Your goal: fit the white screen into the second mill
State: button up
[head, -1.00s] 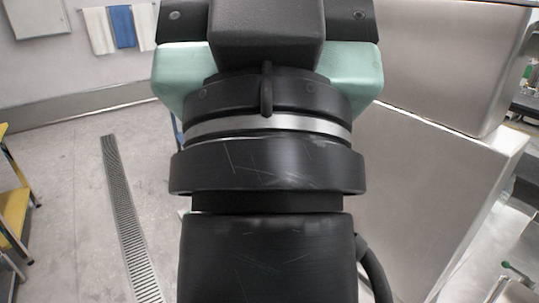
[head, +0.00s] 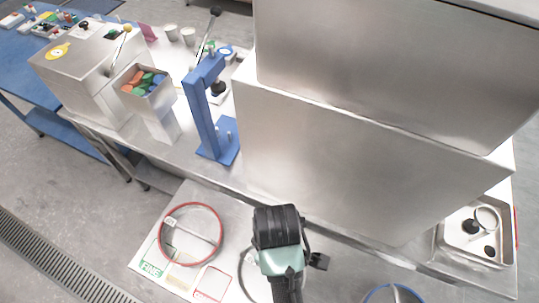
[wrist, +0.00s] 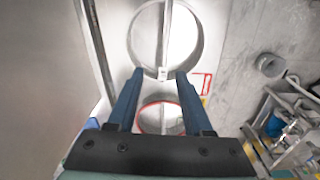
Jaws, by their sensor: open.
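The white screen is a pale hoop with a bar across it. In the wrist view the white screen (wrist: 166,32) lies just beyond my fingertips, its near rim and small tab between them. In the head view my wrist covers most of it, and only an arc of its left rim shows. My gripper (wrist: 158,76) is open, its two blue fingers spread either side of the near rim, holding nothing. I cannot tell whether they touch it. Large steel housings (head: 330,160) and a smaller steel machine (head: 82,72) stand on the bench; which is the second mill is unclear.
A red-rimmed screen (head: 190,206) lies left of my gripper on a pale board (head: 222,197) with a green FINE label. A blue-rimmed ring (head: 393,287) is at the bottom right. A blue stand (head: 203,110), a hopper of coloured pieces (head: 160,105) and a steel tray (head: 475,260) stand along the bench.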

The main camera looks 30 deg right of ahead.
jog(key=f, duration=0.4)
jog(key=s+f, duration=0.1)
jog(key=f, duration=0.2)
jog(key=shift+s, duration=0.1)
jog(key=shift+w+a+f+p, duration=0.15)
jog(key=shift+f+p, duration=0.1)
jog(key=shift+f, duration=0.75)
jog(key=shift+w+a+f+p, duration=0.15)
jog(key=shift+f+p, duration=0.1)
jog(key=shift+f, duration=0.8)
jog(key=shift+w+a+f+p, duration=0.15)
jog(key=shift+f+p, duration=0.1)
jog(key=shift+f, duration=0.75)
jog(key=shift+d+f, duration=0.1)
jog(key=shift+f, duration=0.1)
jog(key=shift+c, duration=0.3)
grip_shut()
